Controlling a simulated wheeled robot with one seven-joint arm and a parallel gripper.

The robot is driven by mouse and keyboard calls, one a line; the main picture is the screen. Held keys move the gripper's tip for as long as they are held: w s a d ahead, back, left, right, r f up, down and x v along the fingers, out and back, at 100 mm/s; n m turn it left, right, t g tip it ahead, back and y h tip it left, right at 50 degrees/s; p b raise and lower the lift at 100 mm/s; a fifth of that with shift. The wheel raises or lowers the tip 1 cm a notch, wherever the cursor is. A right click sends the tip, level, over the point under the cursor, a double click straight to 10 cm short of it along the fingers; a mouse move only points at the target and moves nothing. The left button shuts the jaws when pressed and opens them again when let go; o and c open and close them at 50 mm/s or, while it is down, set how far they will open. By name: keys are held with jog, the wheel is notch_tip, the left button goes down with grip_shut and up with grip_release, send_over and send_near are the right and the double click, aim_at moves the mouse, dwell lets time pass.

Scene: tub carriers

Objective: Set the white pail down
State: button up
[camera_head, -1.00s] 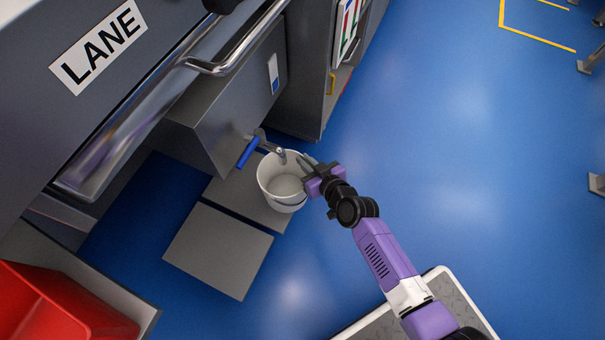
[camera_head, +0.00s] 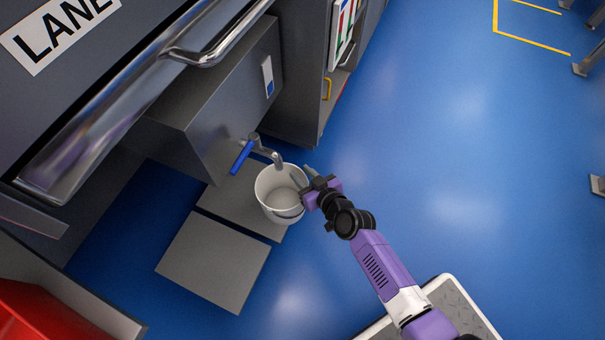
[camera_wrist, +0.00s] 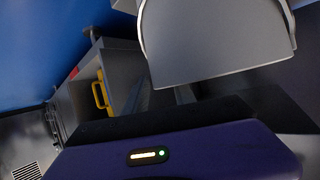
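The white pail (camera_head: 266,201) stands upright just below the tap's spout, over the grey plate, in the head view. Whether its base fully rests on the plate is hard to see. My gripper (camera_head: 299,171) is at the pail's right rim, its two fingers spread apart, one reaching over the rim and one beside it. It looks open. The fingertips are not clear there.
A tap with a blue lever (camera_head: 241,157) juts from the grey cabinet just above the pail. The upper grey plate (camera_head: 232,207) lies under the pail, and another grey plate (camera_head: 213,262) lies nearer. A red tub (camera_head: 30,312) is at lower left.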

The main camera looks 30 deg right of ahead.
jog(key=shift+r, duration=0.25)
jog(key=p+v, duration=0.3)
jog(key=v, duration=0.9)
jog(key=shift+f, duration=0.1)
jog(key=w+r+v, duration=0.1)
jog(key=v, duration=1.6)
jog(key=s+a+r+t, duration=0.1)
jog(key=s+r, duration=0.3)
jog(key=r, duration=0.4)
jog(key=s+a+r, duration=0.3)
jog(key=s+r, duration=0.2)
jog(key=r, duration=0.4)
jog(key=shift+s+t, duration=0.2)
jog(key=shift+t, duration=0.2)
